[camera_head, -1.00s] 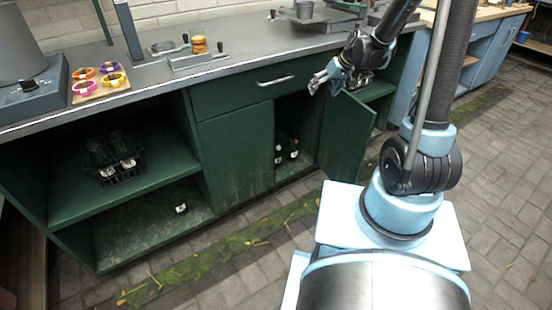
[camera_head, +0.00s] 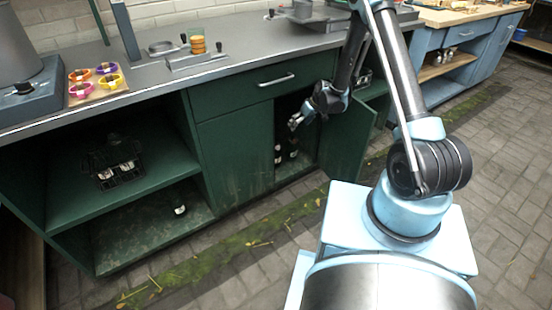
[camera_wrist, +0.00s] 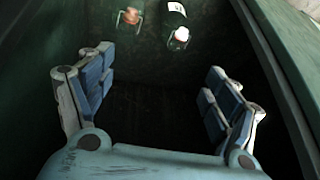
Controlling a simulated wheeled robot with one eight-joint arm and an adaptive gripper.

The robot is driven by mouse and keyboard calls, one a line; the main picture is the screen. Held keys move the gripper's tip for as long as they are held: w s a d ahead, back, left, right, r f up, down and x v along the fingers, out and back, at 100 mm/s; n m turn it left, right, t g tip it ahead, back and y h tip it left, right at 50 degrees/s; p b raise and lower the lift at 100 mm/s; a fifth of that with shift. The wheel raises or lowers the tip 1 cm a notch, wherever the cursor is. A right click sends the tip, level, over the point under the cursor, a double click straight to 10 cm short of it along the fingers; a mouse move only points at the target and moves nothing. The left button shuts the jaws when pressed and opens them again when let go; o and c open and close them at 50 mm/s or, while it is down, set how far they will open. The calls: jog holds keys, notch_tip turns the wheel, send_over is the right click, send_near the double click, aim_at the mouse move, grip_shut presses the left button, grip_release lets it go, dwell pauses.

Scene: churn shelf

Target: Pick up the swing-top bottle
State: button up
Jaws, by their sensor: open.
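My gripper (camera_head: 295,122) is at the opening of the middle cupboard, whose door stands open. In the wrist view my gripper (camera_wrist: 158,85) is open, with nothing between its fingers. Ahead of the fingers, at the top of that view, is a dark bottle with a white stopper (camera_wrist: 181,35) and a pale label; it may be the swing-top bottle. Left of it is a copper-coloured top (camera_wrist: 130,16), perhaps of another bottle. Both are apart from the fingers. In the head view the dark bottles (camera_head: 279,158) inside the cupboard are small and partly hidden by shadow.
The open cupboard door (camera_head: 348,138) stands to the right of my gripper. A rack with bottles (camera_head: 118,172) is on the left shelf, and a dark bottle (camera_head: 180,210) lies below. The counter (camera_head: 240,62) is above the cupboard.

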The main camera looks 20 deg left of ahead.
jog(key=a+f+n, duration=0.1)
jog(key=a+f, duration=0.3)
jog(key=f, duration=0.3)
jog(key=a+f+n, duration=0.2)
jog(key=a+f, duration=0.2)
jog(key=f, duration=0.4)
jog(key=a+f+n+g+h, duration=0.1)
jog(key=a+f+n, duration=0.1)
jog(key=a+f, duration=0.3)
notch_tip(320, 180, down, 3)
jog(key=shift+r, duration=0.1)
jog(key=shift+w, duration=0.1)
jog(key=c, duration=1.4)
